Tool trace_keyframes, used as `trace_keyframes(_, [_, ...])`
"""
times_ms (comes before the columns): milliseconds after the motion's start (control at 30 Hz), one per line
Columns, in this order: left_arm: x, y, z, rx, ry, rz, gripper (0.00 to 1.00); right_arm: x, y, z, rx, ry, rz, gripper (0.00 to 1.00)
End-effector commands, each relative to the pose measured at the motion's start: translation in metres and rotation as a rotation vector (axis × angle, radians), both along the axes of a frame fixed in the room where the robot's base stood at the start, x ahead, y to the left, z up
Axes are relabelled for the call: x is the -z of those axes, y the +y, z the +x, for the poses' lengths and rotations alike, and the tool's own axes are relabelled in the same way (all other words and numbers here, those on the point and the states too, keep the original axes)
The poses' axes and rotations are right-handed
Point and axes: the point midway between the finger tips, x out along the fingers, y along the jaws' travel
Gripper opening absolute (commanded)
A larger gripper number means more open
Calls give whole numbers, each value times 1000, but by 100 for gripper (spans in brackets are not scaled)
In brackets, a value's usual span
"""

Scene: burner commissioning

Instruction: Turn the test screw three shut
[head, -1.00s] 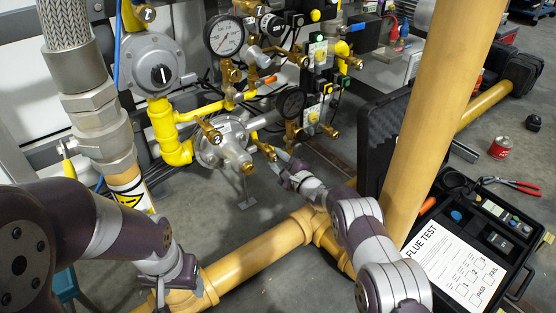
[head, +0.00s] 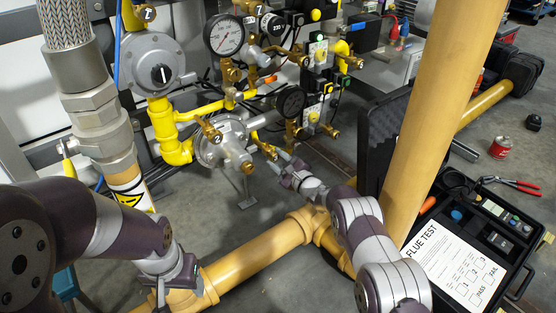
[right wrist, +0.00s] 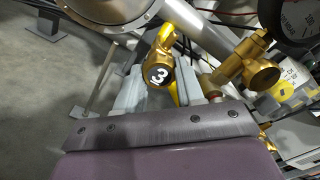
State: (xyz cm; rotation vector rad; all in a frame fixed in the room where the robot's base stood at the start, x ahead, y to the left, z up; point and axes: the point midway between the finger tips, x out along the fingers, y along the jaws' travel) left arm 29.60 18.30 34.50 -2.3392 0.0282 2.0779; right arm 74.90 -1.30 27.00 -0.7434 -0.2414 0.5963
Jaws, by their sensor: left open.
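Test screw three is a brass fitting with a black and white "3" disc (right wrist: 158,73), seen in the right wrist view below a grey round housing. In the head view it lies among the small brass parts (head: 263,148) beside the lower regulator, its number not readable. My right gripper (head: 277,162) is just in front of those parts. Its two grey fingers (right wrist: 160,90) stand apart on either side of the numbered fitting, with a sliver of gap at the right finger. My left gripper (head: 176,280) is low at the left, open, over the tan pipe, away from the screw.
A brass elbow (right wrist: 250,65) and a dark gauge (right wrist: 295,20) crowd the right finger's side. A thick tan pipe (head: 432,110) rises right of my right arm. An open flue test case (head: 460,258) lies on the floor.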

Motion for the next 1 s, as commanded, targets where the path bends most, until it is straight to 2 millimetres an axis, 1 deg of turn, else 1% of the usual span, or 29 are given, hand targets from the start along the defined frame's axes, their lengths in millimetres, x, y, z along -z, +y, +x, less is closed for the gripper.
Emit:
trace_keyframes(33, [0, 0, 0, 0, 0, 0, 63, 1, 0, 0, 1, 2, 0, 53])
trace_keyframes(67, [0, 0, 0, 0, 0, 0, 63, 1, 0, 0, 1, 2, 0, 63])
trace_keyframes(333, [-1, 0, 0, 0, 0, 0, 63, 0, 0, 0, 1, 1, 0, 63])
trace_keyframes(367, [-3, 0, 0, 0, 0, 0, 63, -1, -1, -1, 0, 1, -1, 63])
trace_keyframes(433, [-13, 0, 0, 0, 0, 0, 63, -5, -6, -7, 1, 4, 0, 63])
trace_keyframes(533, [-39, 0, 0, 0, 0, 0, 63, -12, -18, -24, 2, 5, -1, 63])
trace_keyframes(600, [-56, 0, 0, 0, 0, 0, 63, -12, -30, -39, 3, 8, -1, 63])
trace_keyframes(700, [-75, 0, 0, 0, -1, 0, 63, -11, -46, -61, 3, 6, -1, 63])
trace_keyframes(833, [-89, 0, 0, 0, 0, 0, 63, -6, -62, -83, 3, 5, 0, 63])
trace_keyframes(900, [-93, 0, 0, 0, 0, 0, 63, -4, -67, -91, 1, 3, -1, 63])
trace_keyframes(1000, [-94, 0, 0, 0, 0, 0, 63, -1, -71, -97, 1, 2, 0, 63])
